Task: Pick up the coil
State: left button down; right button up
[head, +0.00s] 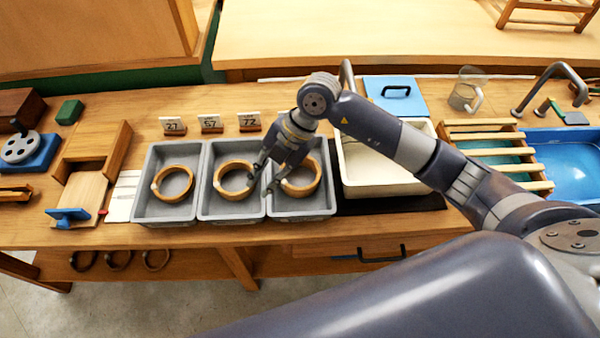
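Three tan ring-shaped coils lie in separate grey trays: a left coil (158,194), a middle coil (219,180) and a right coil (316,186). They lie in the left tray (150,217), the middle tray (228,212) and the right tray (305,208). My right gripper (262,181) points down with its fingers apart, around the border of the middle and right trays. It covers part of the right coil and nears the right edge of the middle coil. No coil is visibly held; contact cannot be told. My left gripper is not in view.
Cards reading 27 (173,126), 57 (210,124) and 72 (249,121) stand behind the trays. A cream basin (372,180) is to the right, with a slatted rack (495,152) and blue sink (565,170) beyond. More rings (118,260) hang below the bench.

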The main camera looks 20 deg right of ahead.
jog(key=w+d+m+h, duration=0.3)
jog(key=d+h, duration=0.3)
jog(key=d, duration=0.7)
jog(key=p, duration=0.1)
send_over(314, 182)
notch_tip(314, 182, down, 5)
jog(key=shift+d+f, duration=0.1)
jog(key=shift+f, duration=0.1)
notch_tip(314, 182, down, 6)
jog(key=shift+r+p, duration=0.25)
jog(key=shift+p, duration=0.7)
jog(key=shift+f, duration=0.35)
grip_shut()
